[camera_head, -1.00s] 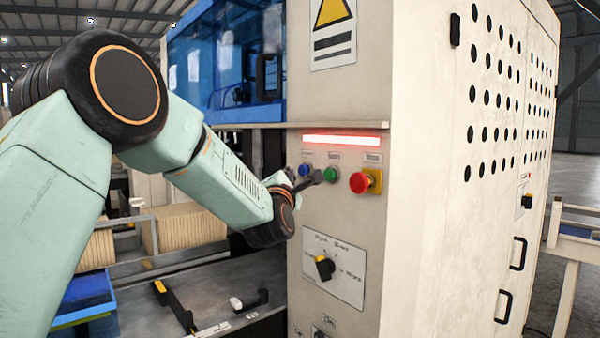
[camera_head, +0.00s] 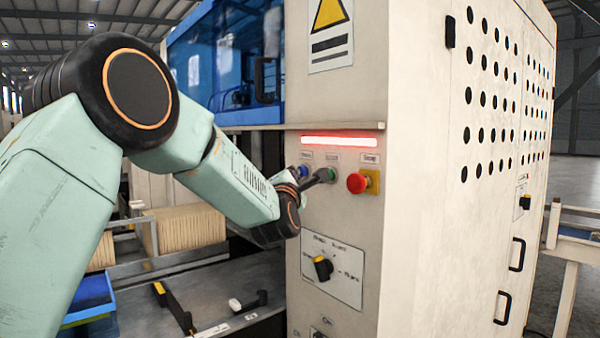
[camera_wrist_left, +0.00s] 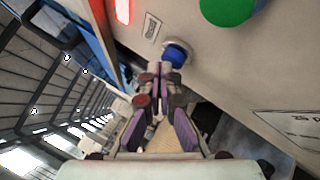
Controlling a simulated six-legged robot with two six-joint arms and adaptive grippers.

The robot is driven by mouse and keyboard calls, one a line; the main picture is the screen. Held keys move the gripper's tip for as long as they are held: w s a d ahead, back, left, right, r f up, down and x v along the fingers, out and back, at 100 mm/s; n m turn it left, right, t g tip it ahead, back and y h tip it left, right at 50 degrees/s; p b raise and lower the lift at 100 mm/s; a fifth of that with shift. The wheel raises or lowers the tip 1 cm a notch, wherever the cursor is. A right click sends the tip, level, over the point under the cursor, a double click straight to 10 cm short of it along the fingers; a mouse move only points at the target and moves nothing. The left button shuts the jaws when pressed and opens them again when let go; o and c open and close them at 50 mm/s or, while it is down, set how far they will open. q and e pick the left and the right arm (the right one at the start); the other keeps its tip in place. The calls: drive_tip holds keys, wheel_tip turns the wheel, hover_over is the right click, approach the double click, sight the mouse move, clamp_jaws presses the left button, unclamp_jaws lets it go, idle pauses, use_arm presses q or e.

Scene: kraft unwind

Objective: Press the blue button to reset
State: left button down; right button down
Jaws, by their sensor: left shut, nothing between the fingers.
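The blue button (camera_head: 304,170) is on the cream control panel (camera_head: 340,215), left of the green button (camera_head: 331,174). My left gripper (camera_head: 321,177) is shut and empty in front of the panel, its tips overlapping the green button's left side in the head view. In the left wrist view the shut fingertips (camera_wrist_left: 159,68) are beside the blue button (camera_wrist_left: 176,54), just left of and below it. The green button (camera_wrist_left: 228,8) is farther to the upper right there. I cannot tell whether the fingertips touch the panel. My right gripper is not in view.
A red mushroom button (camera_head: 357,183) on a yellow base is right of the green one. A lit red bar (camera_head: 340,141) and a ledge are above. A black rotary switch (camera_head: 322,268) is below. Open floor lies at the far right.

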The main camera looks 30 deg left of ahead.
use_arm(q)
drive_tip(key=shift+w+f, duration=0.1)
drive_tip(key=shift+w+a+f, duration=0.1)
drive_tip(key=shift+w+a, duration=0.05)
drive_tip(key=shift+w, duration=0.1)
drive_tip(key=shift+w+d, duration=0.2)
drive_tip(key=shift+d, duration=0.05)
idle(0.4)
drive_tip(key=shift+a, duration=0.1)
idle(0.3)
drive_tip(key=shift+s+a+b, duration=0.5)
drive_tip(key=shift+s+b, duration=0.3)
drive_tip(key=shift+s, duration=0.1)
